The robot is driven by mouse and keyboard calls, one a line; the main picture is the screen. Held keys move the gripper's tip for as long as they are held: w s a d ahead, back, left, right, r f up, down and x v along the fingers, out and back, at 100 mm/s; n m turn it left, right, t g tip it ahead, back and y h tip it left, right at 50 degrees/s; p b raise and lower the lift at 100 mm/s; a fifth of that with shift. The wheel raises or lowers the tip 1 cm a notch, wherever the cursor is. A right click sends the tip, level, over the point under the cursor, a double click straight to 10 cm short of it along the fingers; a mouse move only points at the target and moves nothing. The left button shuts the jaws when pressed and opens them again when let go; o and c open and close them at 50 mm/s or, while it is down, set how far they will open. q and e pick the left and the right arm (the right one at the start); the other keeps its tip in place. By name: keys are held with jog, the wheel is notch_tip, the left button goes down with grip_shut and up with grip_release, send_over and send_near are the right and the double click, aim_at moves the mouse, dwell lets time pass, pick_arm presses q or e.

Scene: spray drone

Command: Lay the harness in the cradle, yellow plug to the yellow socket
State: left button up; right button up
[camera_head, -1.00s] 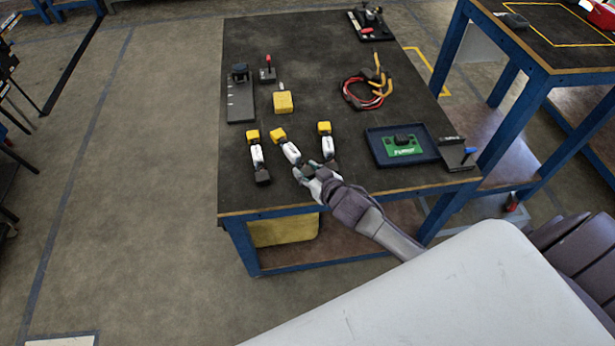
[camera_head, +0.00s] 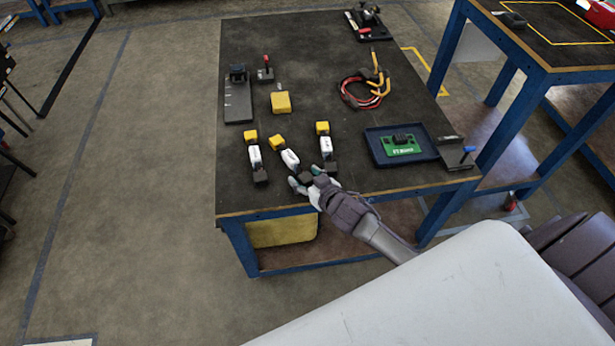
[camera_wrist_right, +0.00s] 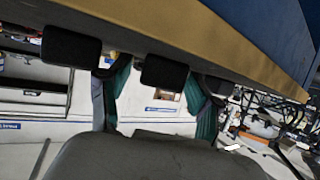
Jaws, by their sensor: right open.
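Three similar pieces, each with a yellow block, white middle and black end, lie near the table's front edge: a left piece (camera_head: 255,157), a slanted middle piece (camera_head: 290,159) and a right piece (camera_head: 326,148). I cannot tell which part is harness or cradle. My right gripper (camera_head: 305,180) is open at the black end of the middle piece, its teal fingers on either side; contact is unclear. My left gripper is out of view.
A red and yellow cable bundle (camera_head: 366,88) lies at the back right. A blue tray (camera_head: 376,152) holds a green board (camera_head: 403,146). A yellow block (camera_head: 281,102) and a dark plate (camera_head: 238,105) are at the left. The centre of the tabletop is clear.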

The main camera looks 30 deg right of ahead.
jog(key=p+v, duration=0.1)
jog(key=v, duration=1.1)
jog(key=s+d+f+g+h, duration=0.1)
jog(key=s+f+g, duration=0.1)
jog(key=f, duration=0.5)
jog(key=s+d+f+g, duration=0.1)
jog(key=s+f, duration=0.2)
jog(key=f, duration=0.4)
jog(key=s+a+f+g, duration=0.1)
jog(key=s+f+g, duration=0.6)
jog(key=s+f, duration=1.4)
jog(key=shift+a+f+n+h, duration=0.25)
jog(key=shift+f+n+h, duration=0.05)
jog(key=shift+f, duration=0.2)
jog(key=s+f, duration=0.1)
jog(key=s, duration=0.2)
jog(key=s+a+f+g, duration=0.1)
jog(key=s, duration=0.2)
jog(key=s+a+f+g, duration=0.1)
jog(key=s, duration=0.3)
jog(key=shift+f+n, duration=0.3)
jog(key=shift+f, duration=0.05)
jog(key=shift+c, duration=0.6)
